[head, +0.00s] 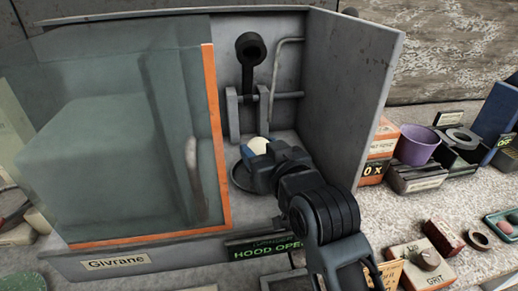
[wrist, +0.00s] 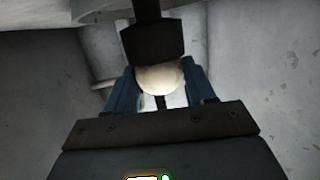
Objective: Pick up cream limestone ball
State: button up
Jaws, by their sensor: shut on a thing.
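The cream limestone ball (head: 259,145) is inside the open part of the grey machine housing, at the end of my gripper (head: 262,150). In the wrist view the ball (wrist: 161,79) sits between the two blue fingers of my gripper (wrist: 162,86), which is shut on it. A dark round dish (head: 240,180) lies below and beside the ball; whether the ball touches it I cannot tell. A dark block-like part (wrist: 153,42) stands close above the ball in the wrist view and hides some of its top.
The housing's right wall (head: 350,90) stands close to my arm. A clear panel with an orange edge (head: 216,140) is on the left. A dark lever (head: 250,50) and metal bars stand behind. A purple cup (head: 417,146) and boxes crowd the bench at right.

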aim_at(263, 146)
jog(key=shift+r, duration=0.15)
notch_tip(263, 146, up, 10)
jog(key=shift+f, duration=0.1)
dwell(0.3)
jog(key=shift+d+f+b, duration=0.1)
jog(key=shift+f+b, duration=0.05)
jog(key=shift+b, duration=0.15)
dwell(0.8)
